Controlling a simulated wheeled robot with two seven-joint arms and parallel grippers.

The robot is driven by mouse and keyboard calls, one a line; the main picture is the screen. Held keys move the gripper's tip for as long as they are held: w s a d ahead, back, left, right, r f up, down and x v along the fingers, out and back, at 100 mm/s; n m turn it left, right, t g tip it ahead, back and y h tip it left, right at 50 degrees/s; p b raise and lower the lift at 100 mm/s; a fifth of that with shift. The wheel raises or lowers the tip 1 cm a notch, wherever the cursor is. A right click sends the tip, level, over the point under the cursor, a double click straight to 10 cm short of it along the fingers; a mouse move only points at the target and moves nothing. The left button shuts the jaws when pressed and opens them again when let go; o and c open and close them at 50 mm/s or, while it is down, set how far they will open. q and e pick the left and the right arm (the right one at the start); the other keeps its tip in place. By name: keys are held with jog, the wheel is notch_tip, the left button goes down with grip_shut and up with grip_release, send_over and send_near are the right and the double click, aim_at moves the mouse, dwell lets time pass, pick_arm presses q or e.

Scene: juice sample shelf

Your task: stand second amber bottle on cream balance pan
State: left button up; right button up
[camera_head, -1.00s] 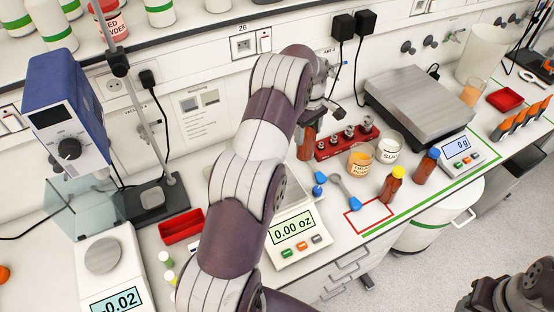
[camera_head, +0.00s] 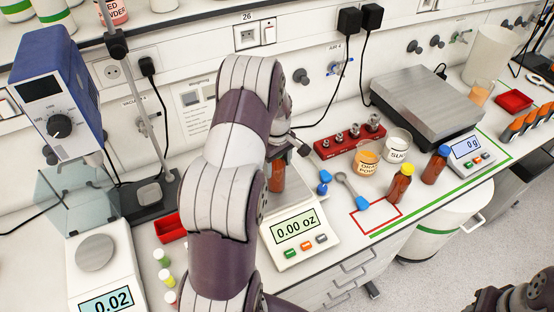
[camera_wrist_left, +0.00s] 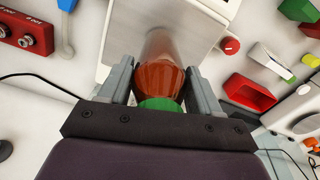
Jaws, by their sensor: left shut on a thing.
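My left gripper (camera_wrist_left: 160,80) is shut on an amber bottle (camera_wrist_left: 158,77) with a green cap, its cap end towards my palm. In the head view the held bottle (camera_head: 277,177) hangs at the back of the balance (camera_head: 299,231) reading 0.00 oz, mostly behind my arm. My arm hides most of that balance's pan. Whether the bottle touches the pan cannot be told. Two other amber bottles stand to the right, one yellow-capped (camera_head: 400,185) and one blue-capped (camera_head: 435,165). My right arm shows at the lower right corner; its jaws cannot be made out.
A red weight block (camera_head: 349,139), two labelled jars (camera_head: 367,160) and a blue-ended spatula (camera_head: 352,190) lie right of the balance. A second balance (camera_head: 97,253), a red tray (camera_head: 170,228) and small vials (camera_head: 163,265) are left. A large scale (camera_head: 424,105) stands behind.

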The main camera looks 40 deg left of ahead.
pick_arm(q)
jog(key=shift+f, duration=0.15)
jog(key=shift+w+a+f, duration=0.2)
jog(key=shift+w, duration=0.05)
jog(key=o, duration=1.3)
jog(key=shift+c, duration=0.2)
jog(key=shift+s+d+r, duration=0.1)
jog(key=shift+s+d, duration=0.05)
jog(key=shift+r, duration=0.1)
